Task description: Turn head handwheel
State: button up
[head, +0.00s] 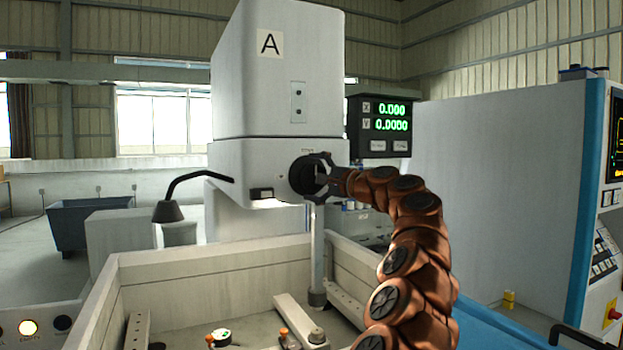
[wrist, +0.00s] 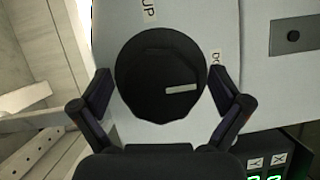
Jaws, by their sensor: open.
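The head handwheel (head: 299,175) is a round black knob on the front of the white machine head (head: 250,165). In the wrist view the handwheel (wrist: 150,58) faces me, with a white index mark to the right of its middle. Labels reading "UP" and, partly cut, "DO" sit on the panel beside it. My gripper (head: 321,172) is right at the handwheel, its dark fingers partly covering it in the head view. In the wrist view my gripper (wrist: 161,80) is open, one finger on each side of the knob; slim gaps seem to remain, and contact is unclear.
A display (head: 384,125) reading X 0.000 and Y 0.0000 hangs right of the head. A black lamp (head: 168,211) on a bent arm juts out left. Below is an open work tank (head: 190,262) with clamps. A control cabinet (head: 500,190) stands at right.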

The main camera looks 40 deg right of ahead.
jog(key=shift+s, duration=0.1)
jog(key=s, duration=1.1)
jog(key=shift+s+d+f, duration=0.3)
jog(key=shift+s, duration=0.1)
dwell(0.3)
